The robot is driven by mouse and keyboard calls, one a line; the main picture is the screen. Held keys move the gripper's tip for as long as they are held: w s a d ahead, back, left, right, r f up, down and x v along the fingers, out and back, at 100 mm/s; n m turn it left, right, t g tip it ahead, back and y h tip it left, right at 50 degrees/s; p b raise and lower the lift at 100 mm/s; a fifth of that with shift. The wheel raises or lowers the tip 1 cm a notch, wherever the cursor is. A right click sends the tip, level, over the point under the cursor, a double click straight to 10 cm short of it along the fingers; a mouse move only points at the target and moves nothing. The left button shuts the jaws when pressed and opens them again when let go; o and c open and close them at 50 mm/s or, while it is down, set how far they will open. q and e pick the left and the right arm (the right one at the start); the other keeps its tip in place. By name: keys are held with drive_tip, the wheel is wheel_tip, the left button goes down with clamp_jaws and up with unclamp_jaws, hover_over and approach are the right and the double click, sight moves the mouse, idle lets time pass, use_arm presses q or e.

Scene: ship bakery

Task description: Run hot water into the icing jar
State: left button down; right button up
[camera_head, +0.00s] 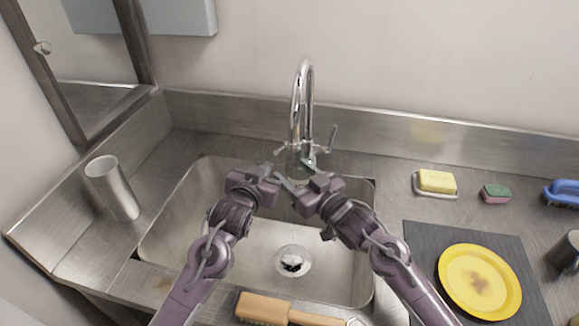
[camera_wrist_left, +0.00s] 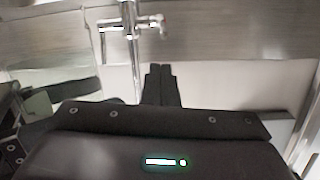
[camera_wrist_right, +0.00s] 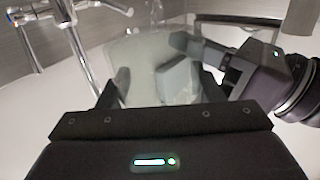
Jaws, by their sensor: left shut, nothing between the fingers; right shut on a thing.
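The jar (camera_wrist_right: 140,52) is clear, greenish glass, between the fingers of my right gripper (camera_wrist_right: 158,88) in the right wrist view. A pale grey lump shows in or behind its glass. In the head view the jar is mostly hidden behind the grippers, below the chrome tap (camera_head: 303,85). My right gripper (camera_head: 297,183) is shut on the jar over the back of the sink. My left gripper (camera_head: 275,172) is shut and empty, close beside it; its closed fingers show in the left wrist view (camera_wrist_left: 160,85). I cannot tell if water runs.
The steel sink (camera_head: 160,235) is otherwise empty around its drain (camera_head: 292,261). A brush (camera_head: 275,310) lies at the front edge. A metal cup (camera_head: 112,188) stands left; a yellow sponge (camera_head: 437,181), a green-pink sponge (camera_head: 496,194) and a yellow plate (camera_head: 455,268) are right.

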use_arm(q)
drive_tip(key=shift+d, duration=0.3)
use_arm(e)
drive_tip(key=shift+x, duration=1.1)
use_arm(q)
drive_tip(key=shift+s, duration=0.1)
use_arm(e)
drive_tip(key=shift+s, duration=0.1)
drive_tip(key=v, duration=0.6)
drive_tip(key=shift+s, duration=0.15)
use_arm(q)
drive_tip(key=shift+a, duration=0.25)
use_arm(e)
drive_tip(key=shift+s+d, duration=0.25)
use_arm(q)
drive_tip(key=c, duration=2.1)
unclamp_jaws()
drive_tip(key=shift+w, duration=0.2)
drive_tip(key=shift+c, duration=0.2)
use_arm(e)
drive_tip(key=shift+w, duration=0.1)
